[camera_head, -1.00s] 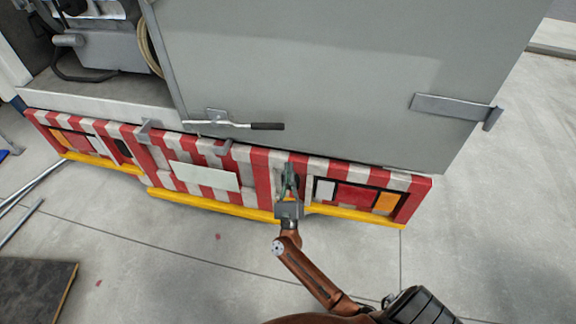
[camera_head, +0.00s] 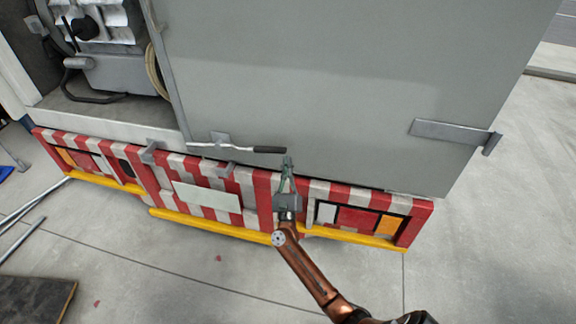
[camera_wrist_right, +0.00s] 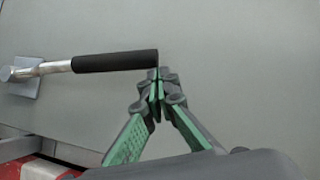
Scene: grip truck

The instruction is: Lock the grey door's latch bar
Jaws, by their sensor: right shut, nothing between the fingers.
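The grey door (camera_head: 330,85) covers the middle of the head view. Its latch bar (camera_head: 235,148) lies near level at the door's lower left, a metal rod with a black handle grip (camera_head: 270,150) at its right end. In the right wrist view the black grip (camera_wrist_right: 115,61) points right, and the bar's mounting plate (camera_wrist_right: 24,80) is at the left. My right gripper (camera_head: 287,160) is shut and empty, its tips just below and right of the grip's end. In the wrist view its tips (camera_wrist_right: 155,76) appear close by the grip's end; contact cannot be told. My left gripper is not in view.
A red-and-white striped bumper (camera_head: 262,195) with a yellow lower edge runs below the door. A hinge (camera_head: 455,132) is at the door's right. Metal poles and a dark board (camera_head: 35,300) lie at left.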

